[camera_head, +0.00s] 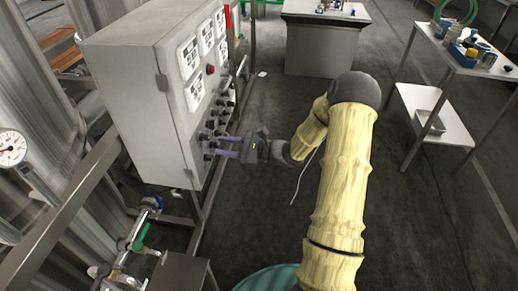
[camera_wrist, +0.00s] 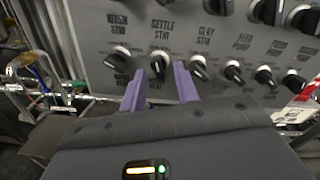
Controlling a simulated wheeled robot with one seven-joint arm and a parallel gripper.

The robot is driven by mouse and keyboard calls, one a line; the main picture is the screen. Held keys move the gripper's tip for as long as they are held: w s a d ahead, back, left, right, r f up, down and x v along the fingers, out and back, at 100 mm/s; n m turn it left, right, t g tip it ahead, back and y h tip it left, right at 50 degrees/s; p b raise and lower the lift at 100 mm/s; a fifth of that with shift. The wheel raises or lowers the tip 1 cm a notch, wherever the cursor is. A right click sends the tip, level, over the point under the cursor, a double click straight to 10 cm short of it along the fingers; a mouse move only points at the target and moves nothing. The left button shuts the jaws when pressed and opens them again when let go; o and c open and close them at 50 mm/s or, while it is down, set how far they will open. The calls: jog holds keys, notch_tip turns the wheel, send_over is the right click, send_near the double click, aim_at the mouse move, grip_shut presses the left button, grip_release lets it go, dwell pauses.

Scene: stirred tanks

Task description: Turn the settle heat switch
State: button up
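The grey control panel (camera_head: 150,85) has rows of black knobs on its front. In the wrist view, a black knob with a pale pointer (camera_wrist: 159,65) is under the "SETTLE STIR" print (camera_wrist: 162,30). Print below this knob is partly hidden, and I cannot read it as settle heat. My gripper (camera_wrist: 160,72) is open, with one purple finger to each side of this knob and a gap on both sides. The head view shows my gripper (camera_head: 216,146) at the lower knobs; I cannot tell the depth there.
Neighbouring knobs (camera_wrist: 120,58) and (camera_wrist: 199,67) stand close outside both fingers. Pipes with a green-handled valve (camera_head: 140,237) are below the panel. A bench (camera_head: 327,45) and a side table (camera_head: 440,115) stand across open floor.

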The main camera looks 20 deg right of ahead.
jog(key=v, duration=1.5)
jog(key=shift+d, duration=0.25)
jog(key=shift+s+a, duration=0.1)
